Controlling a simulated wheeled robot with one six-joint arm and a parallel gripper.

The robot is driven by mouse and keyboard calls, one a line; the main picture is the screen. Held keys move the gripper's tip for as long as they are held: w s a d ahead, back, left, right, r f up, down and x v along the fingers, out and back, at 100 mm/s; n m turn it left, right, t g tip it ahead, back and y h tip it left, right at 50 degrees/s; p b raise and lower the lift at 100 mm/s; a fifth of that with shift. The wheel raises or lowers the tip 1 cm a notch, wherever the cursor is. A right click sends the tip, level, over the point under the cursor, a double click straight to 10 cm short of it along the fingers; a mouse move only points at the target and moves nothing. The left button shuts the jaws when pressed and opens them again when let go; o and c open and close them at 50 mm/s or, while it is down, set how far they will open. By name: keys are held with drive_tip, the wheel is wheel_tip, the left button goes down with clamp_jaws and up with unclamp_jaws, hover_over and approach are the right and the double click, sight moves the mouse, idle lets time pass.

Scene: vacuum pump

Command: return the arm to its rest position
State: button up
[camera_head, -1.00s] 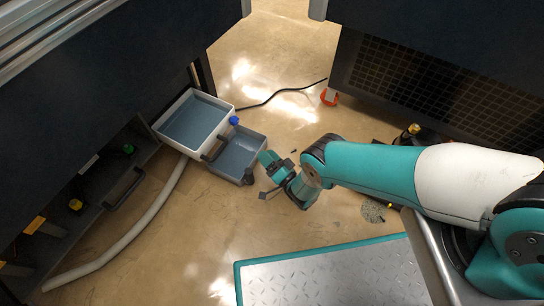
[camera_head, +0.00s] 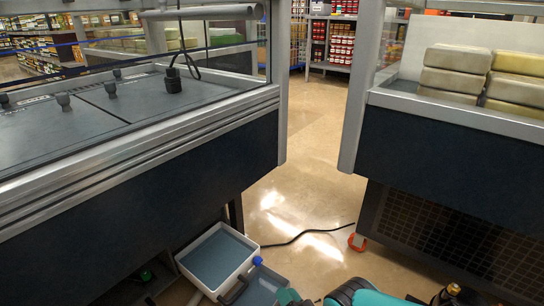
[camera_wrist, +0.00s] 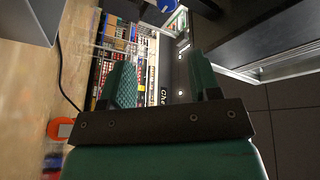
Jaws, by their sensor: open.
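My gripper (camera_wrist: 162,82) shows in the wrist view as two green fingers standing well apart on a dark bar. Nothing is held between them. In the head view only a teal part of my arm (camera_head: 358,292) shows at the bottom edge. The rest of the arm is cut off below the frame, so its full pose is hidden. The arm part is low over the floor, right of the trays.
A white tray (camera_head: 253,250) of blue-grey liquid and a grey bin (camera_head: 262,285) stand by the left cabinet (camera_head: 150,180). A black cable and orange ring (camera_head: 357,243) lie near the right cabinet (camera_head: 440,160). Shiny floor (camera_head: 300,190) is open between the cabinets.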

drive_tip(key=w+a+r+g+h, duration=0.1)
drive_tip(key=w+a+r+h, duration=0.1)
drive_tip(key=w+r, duration=0.55)
drive_tip(key=w+a+r+g+h, duration=0.2)
drive_tip(key=w+r, duration=0.4)
drive_tip(key=r, duration=0.3)
wheel_tip(320, 180, up, 13)
drive_tip(key=n+g+p, duration=0.1)
drive_tip(key=g, duration=0.2)
drive_tip(key=s+d+r+n+g+h+p, duration=0.1)
drive_tip(key=s+d+r+n+g, duration=0.25)
drive_tip(key=s+r, duration=0.7)
drive_tip(key=s+d+r+n+g+p, duration=0.1)
drive_tip(key=s+d+r+n+g, duration=0.25)
drive_tip(key=s+r, duration=0.7)
drive_tip(key=s+d+r+n+g+h+p, duration=0.1)
drive_tip(key=s+d+r+n+g, duration=0.15)
drive_tip(key=s, duration=0.75)
drive_tip(key=s+d+r+n+g+p, duration=0.1)
drive_tip(key=s+d+r, duration=0.25)
drive_tip(key=s, duration=0.55)
wheel_tip(320, 180, up, 36)
drive_tip(key=p, duration=3.6)
drive_tip(key=shift+w+d, duration=0.2)
drive_tip(key=shift+d, duration=0.05)
